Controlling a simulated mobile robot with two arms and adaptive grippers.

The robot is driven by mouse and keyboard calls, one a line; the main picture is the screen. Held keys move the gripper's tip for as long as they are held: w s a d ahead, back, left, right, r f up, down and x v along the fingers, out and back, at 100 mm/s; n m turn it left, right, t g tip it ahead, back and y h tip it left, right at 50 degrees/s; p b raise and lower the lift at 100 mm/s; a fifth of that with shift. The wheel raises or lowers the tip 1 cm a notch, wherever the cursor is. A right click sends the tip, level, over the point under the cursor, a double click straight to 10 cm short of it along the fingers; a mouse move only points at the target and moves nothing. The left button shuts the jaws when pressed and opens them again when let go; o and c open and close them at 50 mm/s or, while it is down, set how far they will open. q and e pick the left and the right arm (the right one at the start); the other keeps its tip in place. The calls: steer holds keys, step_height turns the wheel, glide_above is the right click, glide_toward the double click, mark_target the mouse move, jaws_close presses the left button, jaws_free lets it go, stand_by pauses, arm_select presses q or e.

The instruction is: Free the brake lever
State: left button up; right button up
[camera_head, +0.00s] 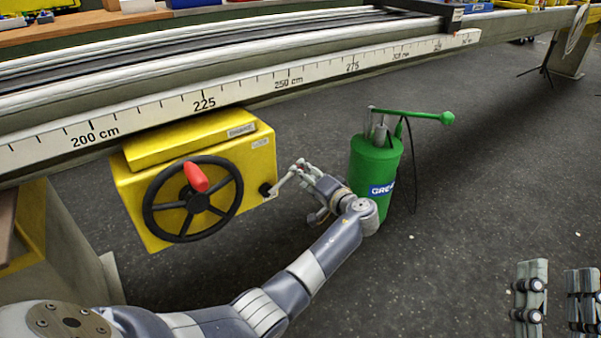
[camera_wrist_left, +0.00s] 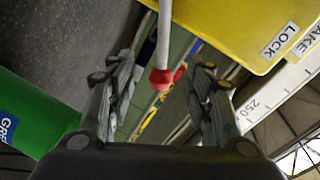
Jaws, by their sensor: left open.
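The brake lever (camera_head: 285,181) is a thin pale rod on a dark hub at the right side of the yellow brake box (camera_head: 253,160). In the left wrist view its rod (camera_wrist_left: 164,35) ends in a red knob (camera_wrist_left: 162,79). My left gripper (camera_head: 314,186) is at the lever's outer end; the knob is hidden in the head view. In the left wrist view the left gripper (camera_wrist_left: 157,86) is open, with the knob between its fingers and gaps on both sides. My right gripper (camera_head: 556,290) is open and empty at the lower right.
A black handwheel (camera_head: 157,220) with a red handle (camera_head: 195,177) is on the box front. A green grease pump (camera_head: 375,160) stands close behind the left gripper. A rail with a centimetre scale (camera_head: 250,92) runs above. The dark floor (camera_head: 470,190) at right is clear.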

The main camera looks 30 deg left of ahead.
arm_select(q)
steer(key=v, duration=0.8)
steer(key=shift+d, duration=0.1)
